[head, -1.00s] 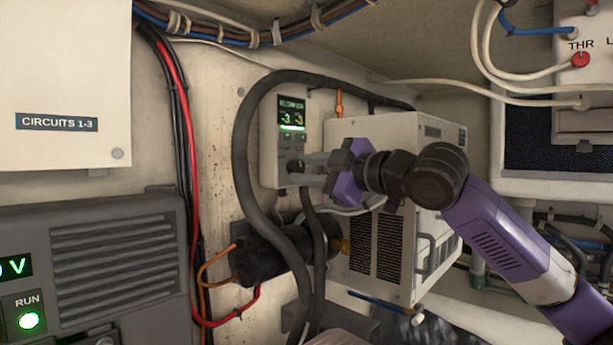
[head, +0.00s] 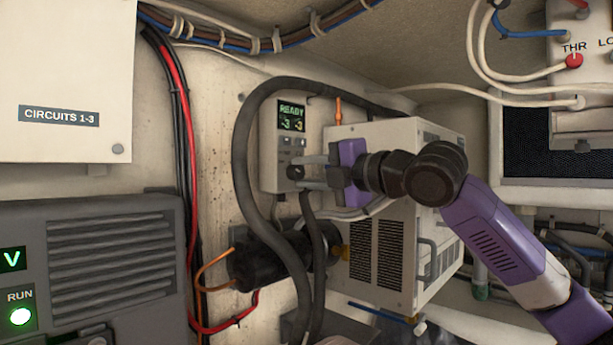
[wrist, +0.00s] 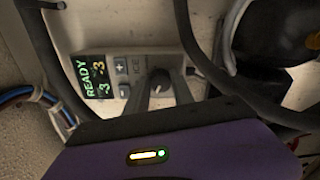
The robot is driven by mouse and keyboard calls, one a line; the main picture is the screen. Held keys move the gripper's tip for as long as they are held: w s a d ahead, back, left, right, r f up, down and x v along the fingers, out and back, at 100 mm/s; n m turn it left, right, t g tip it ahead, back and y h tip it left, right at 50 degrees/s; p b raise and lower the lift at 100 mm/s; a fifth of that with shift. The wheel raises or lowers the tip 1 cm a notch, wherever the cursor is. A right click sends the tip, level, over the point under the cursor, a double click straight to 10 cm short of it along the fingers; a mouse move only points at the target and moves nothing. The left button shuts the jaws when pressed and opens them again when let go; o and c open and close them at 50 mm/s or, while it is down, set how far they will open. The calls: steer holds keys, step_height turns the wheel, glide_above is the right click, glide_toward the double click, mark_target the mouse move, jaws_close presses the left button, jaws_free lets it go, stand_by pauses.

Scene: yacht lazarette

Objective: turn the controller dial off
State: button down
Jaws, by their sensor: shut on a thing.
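The controller (head: 270,160) is a pale upright box on the wall, with a lit display (head: 291,117) reading READY and the figures -3 and -3. Its dark round dial (head: 294,172) sits low on the front, below small buttons. My gripper (head: 303,173) reaches it from the right and is shut on the dial, one finger above and one below. In the wrist view the dial (wrist: 160,80) shows between my two fingers, beside the plus and minus buttons and the display (wrist: 97,77). The fingers hide part of the dial, and I cannot read its pointer.
A thick black hose (head: 241,160) loops around the controller's left side and top. A white vented unit (head: 378,140) stands close behind my gripper on the right. A black cylinder (head: 262,262) with cables lies below. A grey RUN panel (head: 110,270) is at lower left.

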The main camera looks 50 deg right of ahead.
steer(key=shift+f+n, duration=0.15)
steer(key=shift+n, duration=0.35)
steer(key=c, duration=1.1)
jaws_free()
steer(key=shift+s, duration=0.1)
steer(key=shift+s+d+b, duration=0.1)
steer(key=shift+s+b, duration=0.95)
steer(key=shift+s, duration=2.8)
